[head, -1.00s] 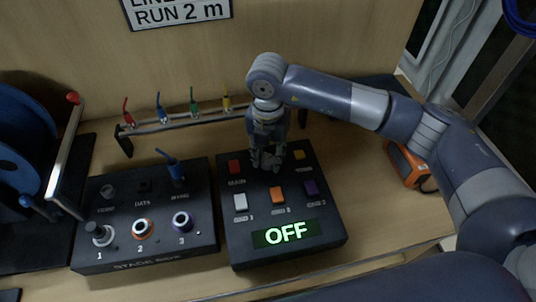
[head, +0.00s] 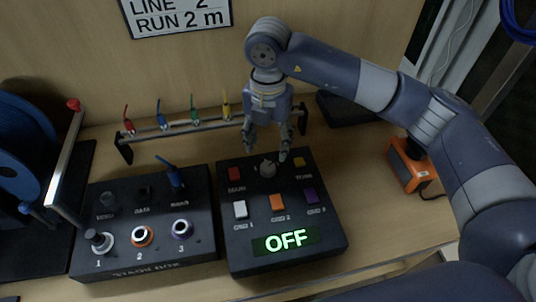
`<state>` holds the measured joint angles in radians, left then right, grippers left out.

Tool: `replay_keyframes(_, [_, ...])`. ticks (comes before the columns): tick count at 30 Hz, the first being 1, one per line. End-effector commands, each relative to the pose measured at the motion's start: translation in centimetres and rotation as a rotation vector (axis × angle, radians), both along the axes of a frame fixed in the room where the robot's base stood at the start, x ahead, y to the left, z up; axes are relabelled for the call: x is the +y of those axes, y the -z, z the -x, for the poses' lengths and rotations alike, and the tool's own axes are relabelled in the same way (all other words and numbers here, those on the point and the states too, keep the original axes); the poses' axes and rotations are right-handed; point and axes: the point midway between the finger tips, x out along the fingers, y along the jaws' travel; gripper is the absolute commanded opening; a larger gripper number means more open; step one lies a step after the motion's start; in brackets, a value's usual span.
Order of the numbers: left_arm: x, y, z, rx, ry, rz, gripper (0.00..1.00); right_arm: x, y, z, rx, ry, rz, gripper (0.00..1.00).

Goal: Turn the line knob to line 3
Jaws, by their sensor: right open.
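The line knob (head: 267,169) is a small grey rotary knob at the back middle of the black tester box (head: 333,248). Its pointer direction is too small to read. The box's green display (head: 286,241) reads OFF. My right gripper (head: 267,150) is open and empty, pointing down with its fingers spread just above and behind the knob. It appears apart from the knob. My left gripper is not in view.
The stage box (head: 143,266) stands left. A rail (head: 185,126) with coloured plugs stands behind. A sign (head: 178,14) reads LINE 2, RUN 2 m.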

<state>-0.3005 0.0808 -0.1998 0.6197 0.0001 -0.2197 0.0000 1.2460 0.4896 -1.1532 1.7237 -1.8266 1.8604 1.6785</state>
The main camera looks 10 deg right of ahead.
Motion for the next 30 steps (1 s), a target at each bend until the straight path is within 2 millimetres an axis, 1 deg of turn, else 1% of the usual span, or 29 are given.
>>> replay_keyframes(1, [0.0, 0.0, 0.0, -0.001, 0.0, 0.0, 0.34, 0.0, -1.1, -0.1, -0.004, 0.0, 0.0, 0.54])
replay_keyframes(3, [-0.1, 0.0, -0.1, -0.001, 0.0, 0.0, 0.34, 0.0, -2.2, -0.1, -0.003, -0.001, -0.001, 0.54])
replay_keyframes(7, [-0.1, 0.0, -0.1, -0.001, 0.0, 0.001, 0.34, 0.0, -3.6, 0.0, -0.001, 0.001, 0.0, 0.54])
replay_keyframes(12, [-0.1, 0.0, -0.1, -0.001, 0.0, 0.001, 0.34, 0.0, -4.2, 0.0, 0.0, 0.001, 0.001, 0.54])
replay_keyframes(25, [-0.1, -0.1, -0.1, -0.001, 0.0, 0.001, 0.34, 0.0, -4.3, 0.0, 0.001, 0.001, 0.001, 0.54])
replay_keyframes(28, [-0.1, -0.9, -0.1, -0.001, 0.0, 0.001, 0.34, 0.0, -5.1, 0.0, -0.001, 0.001, 0.001, 0.54])
replay_keyframes(30, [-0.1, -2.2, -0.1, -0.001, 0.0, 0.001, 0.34, 0.0, -6.5, 0.0, -0.001, 0.001, 0.001, 0.54])
